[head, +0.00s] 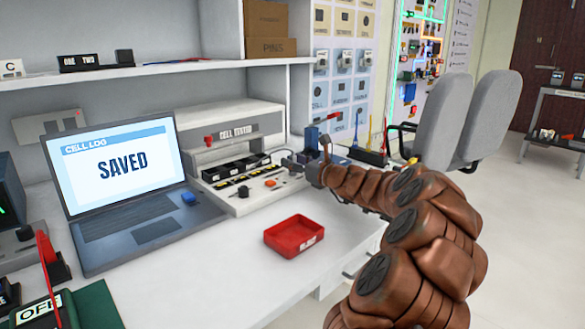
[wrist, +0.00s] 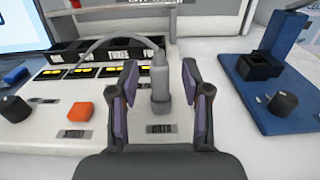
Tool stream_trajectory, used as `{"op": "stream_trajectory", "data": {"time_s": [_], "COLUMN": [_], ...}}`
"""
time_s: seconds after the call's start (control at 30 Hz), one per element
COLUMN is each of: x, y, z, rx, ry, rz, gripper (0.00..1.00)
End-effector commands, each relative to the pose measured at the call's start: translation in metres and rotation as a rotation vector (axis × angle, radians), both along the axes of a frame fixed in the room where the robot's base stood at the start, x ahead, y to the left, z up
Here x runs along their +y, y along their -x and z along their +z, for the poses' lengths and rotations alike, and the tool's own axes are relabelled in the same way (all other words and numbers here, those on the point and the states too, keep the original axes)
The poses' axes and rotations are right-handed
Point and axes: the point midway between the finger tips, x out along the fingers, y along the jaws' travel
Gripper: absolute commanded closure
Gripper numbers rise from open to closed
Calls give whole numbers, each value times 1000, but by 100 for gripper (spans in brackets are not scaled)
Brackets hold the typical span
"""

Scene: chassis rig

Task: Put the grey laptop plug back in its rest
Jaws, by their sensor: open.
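The grey laptop plug (wrist: 160,85) stands upright on the light grey console (wrist: 110,138) in the wrist view, with a grey cable (wrist: 100,48) arching from its top to the left. Its lower end meets the console just behind a small dark label; I cannot tell how deeply it is seated. My gripper (wrist: 160,74) is open, with one finger on each side of the plug and a gap on both sides. In the head view my gripper (head: 302,166) is over the console's right end, and the plug cannot be made out there. The laptop (head: 125,190) reads SAVED.
An orange button (wrist: 79,111) and a black knob (wrist: 14,108) are left of the gripper. Black bins (wrist: 118,52) stand behind. A blue stand (wrist: 283,112) with a knob is at right. A red tray (head: 295,236) lies on the bench in front.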

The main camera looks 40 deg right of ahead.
Motion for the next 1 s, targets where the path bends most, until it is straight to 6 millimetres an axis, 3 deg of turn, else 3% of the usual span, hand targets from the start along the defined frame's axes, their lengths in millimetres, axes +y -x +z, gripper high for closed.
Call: {"op": "stream_trajectory", "data": {"time_s": [0.37, 0.8, 1.0], "x": [0, 0, 0], "y": [-9, -9, -9], "z": [0, 1, 1], "rx": [-1, -1, -1], "ry": [0, 0, 0], "rz": [0, 0, 0], "gripper": [52, 98, 100]}}
